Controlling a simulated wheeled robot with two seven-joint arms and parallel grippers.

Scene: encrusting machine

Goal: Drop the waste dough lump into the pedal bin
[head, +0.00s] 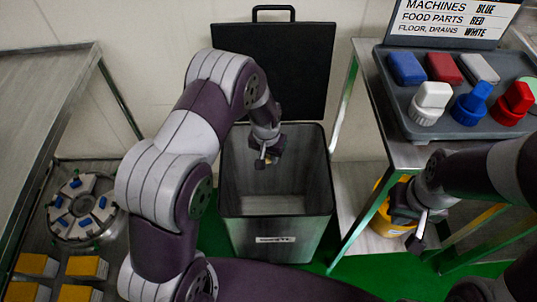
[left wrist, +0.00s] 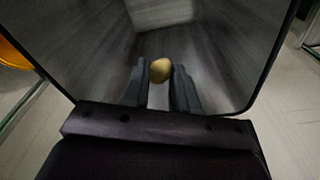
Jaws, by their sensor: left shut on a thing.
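The tan dough lump (left wrist: 160,70) is held between the two fingertips of my left gripper (left wrist: 159,82) in the left wrist view. The pedal bin (head: 278,233) is a grey rectangular bin with its black lid (head: 287,62) standing open at the back. The lump is mostly hidden by the gripper there. The left wrist view looks down into the bin (left wrist: 100,62), with the lump in front of its inner walls. My right gripper (head: 420,226) is at the right, away from the bin; its jaw gap is unclear.
A steel table (head: 400,152) at the right bears a grey tray (head: 450,133) with coloured brushes and blocks. A yellow bucket (head: 385,228) is beneath it. A steel bench (head: 45,70) stands at the left, with a round machine part (head: 82,226) and yellow boxes on a lower level.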

